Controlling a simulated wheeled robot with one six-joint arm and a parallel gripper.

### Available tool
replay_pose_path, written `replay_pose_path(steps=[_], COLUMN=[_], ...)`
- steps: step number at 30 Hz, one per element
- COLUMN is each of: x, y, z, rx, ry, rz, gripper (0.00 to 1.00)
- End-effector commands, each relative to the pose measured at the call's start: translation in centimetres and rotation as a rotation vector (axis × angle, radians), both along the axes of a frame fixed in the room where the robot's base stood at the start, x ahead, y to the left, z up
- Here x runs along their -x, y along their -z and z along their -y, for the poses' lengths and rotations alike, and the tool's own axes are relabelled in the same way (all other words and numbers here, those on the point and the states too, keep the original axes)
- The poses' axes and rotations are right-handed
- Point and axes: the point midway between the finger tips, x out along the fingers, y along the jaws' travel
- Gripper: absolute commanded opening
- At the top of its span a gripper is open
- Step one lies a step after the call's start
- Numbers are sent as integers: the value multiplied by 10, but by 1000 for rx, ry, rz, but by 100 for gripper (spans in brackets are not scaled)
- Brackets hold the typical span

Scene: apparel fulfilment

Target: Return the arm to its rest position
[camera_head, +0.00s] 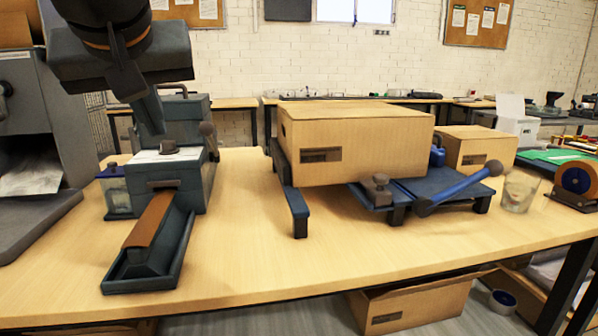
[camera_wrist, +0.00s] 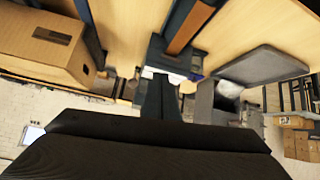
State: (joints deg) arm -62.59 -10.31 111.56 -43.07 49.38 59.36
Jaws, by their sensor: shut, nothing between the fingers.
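My gripper (camera_head: 150,118) hangs at the upper left of the head view, its dark fingers closed together and empty. It is in front of a grey-green machine (camera_head: 195,165) on the table, overlapping it in the picture; the gap between them is hard to judge. In the wrist view, which looks upside down, the gripper's dark body fills the bottom, and its closed fingers (camera_wrist: 160,92) point up toward the same machine (camera_wrist: 178,62).
The wooden table (camera_head: 330,250) has clear room at its front middle. A large cardboard box (camera_head: 365,150) sits on a blue stand with a lever. A grey machine (camera_head: 25,120) stands at far left. A clear cup (camera_head: 519,190) and an orange tape dispenser (camera_head: 576,182) stand at right.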

Motion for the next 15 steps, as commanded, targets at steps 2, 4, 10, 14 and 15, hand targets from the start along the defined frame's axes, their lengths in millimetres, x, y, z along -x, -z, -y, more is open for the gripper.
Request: replay_pose_path(steps=[2, 4, 10, 14, 15], x=[0, -4, -13, -17, -18], y=[0, 8, 31, 50, 58], z=[1, 9, 33, 53, 61], rx=[0, 14, 59, 93, 106], ry=[1, 9, 27, 40, 44], rz=[0, -14, -57, -98, -114], gripper=[0, 0, 0, 0, 0])
